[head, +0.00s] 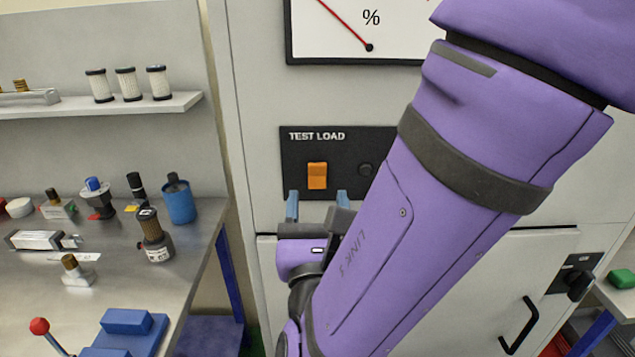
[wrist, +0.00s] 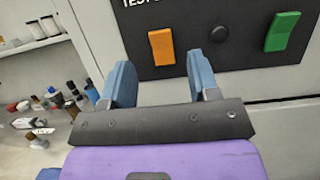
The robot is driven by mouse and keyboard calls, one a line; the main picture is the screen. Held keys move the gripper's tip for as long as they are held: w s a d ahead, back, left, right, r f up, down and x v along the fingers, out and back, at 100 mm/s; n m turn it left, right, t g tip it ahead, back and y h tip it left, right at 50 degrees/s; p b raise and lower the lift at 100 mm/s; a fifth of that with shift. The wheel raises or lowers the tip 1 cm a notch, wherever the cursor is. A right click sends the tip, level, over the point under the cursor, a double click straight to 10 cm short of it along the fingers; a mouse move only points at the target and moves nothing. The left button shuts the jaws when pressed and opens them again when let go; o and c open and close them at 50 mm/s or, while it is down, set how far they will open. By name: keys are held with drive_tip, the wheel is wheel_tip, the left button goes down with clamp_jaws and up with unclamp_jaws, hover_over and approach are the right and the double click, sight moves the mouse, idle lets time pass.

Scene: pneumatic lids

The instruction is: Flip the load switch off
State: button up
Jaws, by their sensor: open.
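A black panel (head: 293,161) labelled TEST LOAD is set in the grey cabinet front. An orange rocker switch (head: 317,176) sits on its left part, and it also shows in the wrist view (wrist: 161,48). Beside it is a dark round lamp or button (head: 367,170). A green rocker (wrist: 282,32) sits further right on the panel; my arm hides it in the head view. My gripper (head: 317,203) is open and empty, its blue fingers just below the orange switch, one to each side. In the wrist view the fingers (wrist: 160,76) look apart from the switch.
A gauge marked % (head: 372,50) is above the panel. A cabinet door with a black handle (head: 519,327) and a black rotary knob (head: 577,280) are lower right. A metal workbench (head: 195,262) with several small parts and a red-knobbed lever (head: 40,327) stands left.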

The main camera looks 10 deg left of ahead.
drive_tip(key=shift+v, duration=2.75)
drive_tip(key=w+d+r+m+g+h, duration=0.2)
drive_tip(key=w+d+m+g+h, duration=0.15)
drive_tip(key=d+m+h, duration=0.4)
drive_tip(key=w+d+r+m+g+h, duration=0.15)
drive_tip(key=d+m+g+h, duration=0.25)
drive_tip(key=d, duration=0.6)
drive_tip(key=w+d+r+m+g+h, duration=0.2)
drive_tip(key=w+d+m+g+h, duration=0.15)
drive_tip(key=d+m+h, duration=0.4)
drive_tip(key=s+d+f+m+g+y, duration=0.1)
drive_tip(key=s+d+m+g+y, duration=0.35)
drive_tip(key=d+m+g, duration=0.55)
drive_tip(key=s+d+r+m+t+y, duration=0.3)
drive_tip(key=s+r+m+t+y, duration=0.1)
drive_tip(key=m+y, duration=0.5)
drive_tip(key=shift+s+m+t, duration=0.4)
drive_tip(key=shift+s+t, duration=0.1)
drive_tip(key=shift+s, duration=0.1)
